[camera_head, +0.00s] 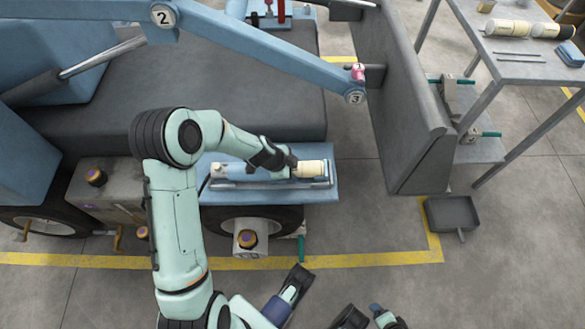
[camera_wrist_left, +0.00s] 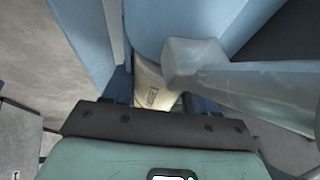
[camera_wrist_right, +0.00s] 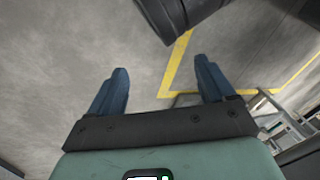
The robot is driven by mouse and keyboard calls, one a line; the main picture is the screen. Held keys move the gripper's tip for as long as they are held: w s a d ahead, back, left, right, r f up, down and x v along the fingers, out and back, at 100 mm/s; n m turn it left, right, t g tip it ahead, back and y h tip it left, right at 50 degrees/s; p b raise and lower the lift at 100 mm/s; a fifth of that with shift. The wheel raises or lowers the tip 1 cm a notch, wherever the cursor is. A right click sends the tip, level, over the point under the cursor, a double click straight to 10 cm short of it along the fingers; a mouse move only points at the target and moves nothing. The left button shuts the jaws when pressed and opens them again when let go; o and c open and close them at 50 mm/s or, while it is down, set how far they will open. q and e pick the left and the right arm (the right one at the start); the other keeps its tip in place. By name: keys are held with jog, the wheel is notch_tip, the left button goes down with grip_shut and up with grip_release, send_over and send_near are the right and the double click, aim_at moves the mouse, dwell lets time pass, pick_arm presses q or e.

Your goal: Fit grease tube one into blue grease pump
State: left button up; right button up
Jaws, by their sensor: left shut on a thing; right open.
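A cream grease tube (camera_head: 310,169) lies level at the right end of the blue ledge. The blue grease pump's pale blue barrel (camera_head: 238,171) lies on the same ledge to the left, roughly in line with it. My left gripper (camera_head: 290,164) is shut on the tube, near its left end. The gripper hides whether tube and barrel touch. In the left wrist view the tube's labelled cream side (camera_wrist_left: 154,90) shows between the fingers, partly behind a grey-blue part. My right gripper (camera_wrist_right: 162,68) is open and empty above the floor in the right wrist view.
A grey metal table (camera_head: 530,60) at the upper right holds more tubes (camera_head: 507,28). A tall dark grey plate (camera_head: 405,110) stands right of the ledge (camera_head: 270,195). A blue arm (camera_head: 270,52) passes above. A small grey tray (camera_head: 452,213) sits on the floor.

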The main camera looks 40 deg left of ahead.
pick_arm(q)
jog(key=o, duration=1.1)
jog(key=shift+s+a+f, duration=0.2)
jog(key=shift+s+f, duration=0.05)
jog(key=shift+f, duration=0.1)
jog(key=shift+o, duration=0.3)
jog(key=shift+d, duration=0.1)
jog(key=shift+s, duration=0.1)
jog(key=w+p+v, duration=0.1)
jog(key=p+v, duration=0.1)
jog(key=v, duration=1.1)
jog(key=shift+s+r, duration=0.2)
jog(key=shift+r, duration=0.35)
pick_arm(e)
jog(key=shift+g, duration=0.6)
jog(key=s, duration=0.1)
jog(key=s+a+r, duration=0.1)
jog(key=s+r, duration=0.1)
jog(key=shift+s+a+r, duration=0.1)
jog(key=shift+a, duration=0.25)
